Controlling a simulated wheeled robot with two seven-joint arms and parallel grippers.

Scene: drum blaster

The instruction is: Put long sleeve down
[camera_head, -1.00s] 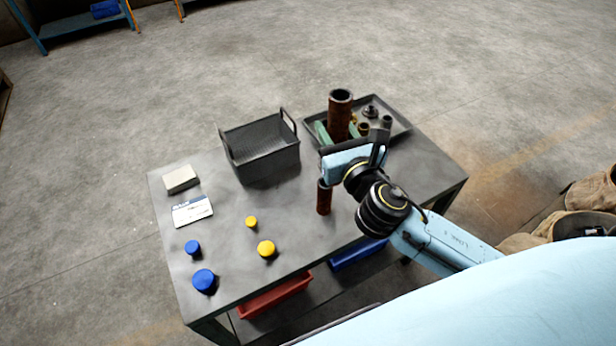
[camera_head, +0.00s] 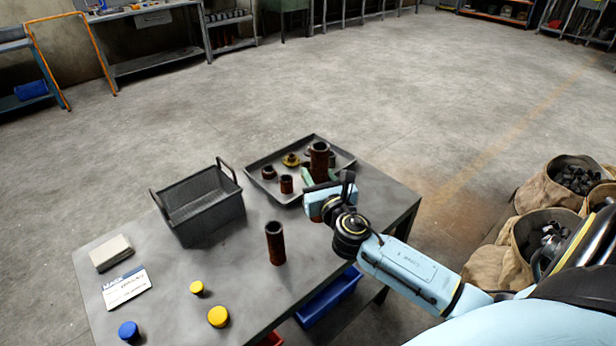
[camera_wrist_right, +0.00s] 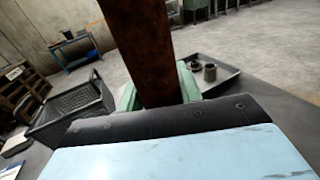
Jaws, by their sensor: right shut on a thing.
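My right gripper (camera_head: 320,177) is shut on a rusty brown long sleeve (camera_head: 319,158), an upright hollow tube. In the right wrist view the sleeve (camera_wrist_right: 142,50) rises between the green fingers, slightly tilted in the picture. In the head view it stands at the near right part of the dark tray (camera_head: 262,187). Its lower end is hidden behind the gripper, so I cannot tell whether it touches the tray. Another rusty sleeve (camera_head: 275,243) stands upright on the table, left of and nearer than my right gripper. My left gripper is not in view.
The tray also holds several small fittings, including a brass one (camera_head: 291,160). A dark mesh basket (camera_head: 205,208) stands to its left. A pale box (camera_head: 110,252), a card (camera_head: 125,287), yellow caps (camera_head: 218,317) and a blue cap (camera_head: 129,331) lie on the left. The table's right corner is clear.

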